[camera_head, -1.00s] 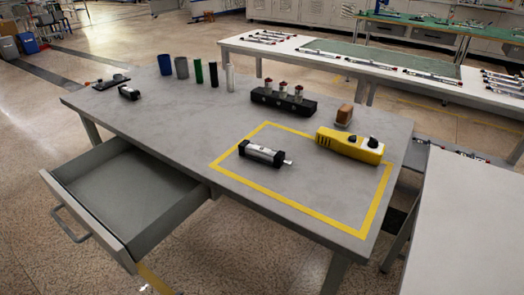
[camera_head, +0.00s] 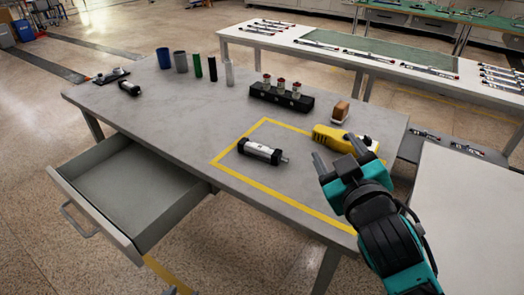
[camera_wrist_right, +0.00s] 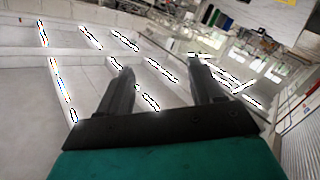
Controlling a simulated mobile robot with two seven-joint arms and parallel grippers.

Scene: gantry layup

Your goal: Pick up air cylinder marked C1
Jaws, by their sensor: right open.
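An air cylinder (camera_head: 260,151) with black end caps, a silver body and a short rod lies on the grey table, inside the yellow taped outline (camera_head: 290,200). Its marking is too small to read. My right gripper (camera_head: 336,150) is open and empty, to the right of the cylinder and apart from it, in front of the yellow device. Its open fingers also show in the right wrist view (camera_wrist_right: 160,68), where the cylinder does not appear. A smaller black cylinder-like part (camera_head: 129,88) lies at the table's far left. My left gripper is not in view.
A yellow handheld device (camera_head: 330,138) is partly hidden behind my right gripper. A black block with red-topped parts (camera_head: 281,96), a brown object (camera_head: 340,110) and several cups and tubes (camera_head: 180,62) stand farther back. A drawer (camera_head: 130,190) is open at the front left.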

